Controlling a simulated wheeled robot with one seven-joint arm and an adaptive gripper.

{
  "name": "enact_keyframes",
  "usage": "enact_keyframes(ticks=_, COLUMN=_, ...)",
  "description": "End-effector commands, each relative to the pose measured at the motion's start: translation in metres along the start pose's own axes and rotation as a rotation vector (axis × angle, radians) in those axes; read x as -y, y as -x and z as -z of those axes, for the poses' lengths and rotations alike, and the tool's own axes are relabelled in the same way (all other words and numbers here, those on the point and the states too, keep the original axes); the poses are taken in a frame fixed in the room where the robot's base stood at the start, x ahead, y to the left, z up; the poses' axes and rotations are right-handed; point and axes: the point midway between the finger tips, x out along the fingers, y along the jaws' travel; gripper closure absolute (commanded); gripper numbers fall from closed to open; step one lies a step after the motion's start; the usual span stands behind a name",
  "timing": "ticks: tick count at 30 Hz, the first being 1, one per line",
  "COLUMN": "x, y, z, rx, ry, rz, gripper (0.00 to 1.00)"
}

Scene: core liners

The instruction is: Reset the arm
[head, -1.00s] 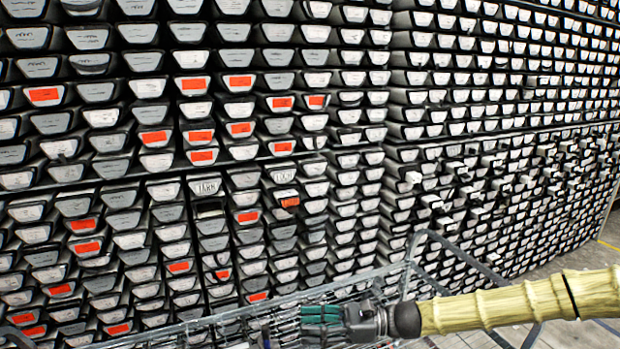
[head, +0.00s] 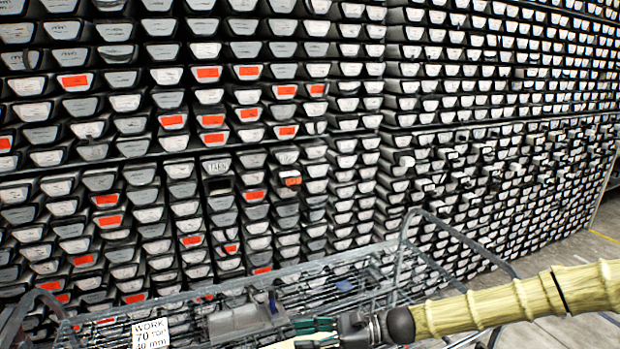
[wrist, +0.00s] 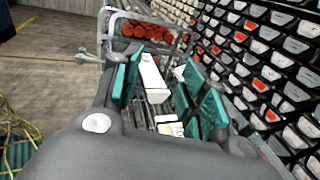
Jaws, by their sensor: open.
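My gripper (head: 312,328) shows low in the head view, over the near side of the wire cart (head: 405,240), with my tan, ribbed arm reaching in from the right. In the wrist view, my gripper (wrist: 165,88) has its two teal-padded fingers wide apart. No object touches both pads. A long white block (wrist: 153,80) shows between the fingers, apparently in the cart beyond them. Smaller white pieces lie near it. How far the fingertips are above the cart floor, I cannot tell.
A tall rack of trays (head: 340,130), several with orange labels, fills the background. Red round things (wrist: 145,31) show at the cart's far end. Open floor (head: 575,255) lies to the right.

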Motion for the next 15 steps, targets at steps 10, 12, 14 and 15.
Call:
enact_keyframes(ticks=10, x=-0.052, y=-0.032, z=0.092, rx=-0.176, ry=0.049, rz=-0.079, gripper=0.57)
enact_keyframes(ticks=12, x=-0.071, y=-0.039, z=0.123, rx=-0.236, ry=0.071, rz=-0.107, gripper=0.57)
enact_keyframes(ticks=14, x=-0.09, y=-0.044, z=0.153, rx=-0.294, ry=0.096, rz=-0.137, gripper=0.57)
enact_keyframes(ticks=15, x=-0.103, y=-0.046, z=0.173, rx=-0.334, ry=0.116, rz=-0.159, gripper=0.57)
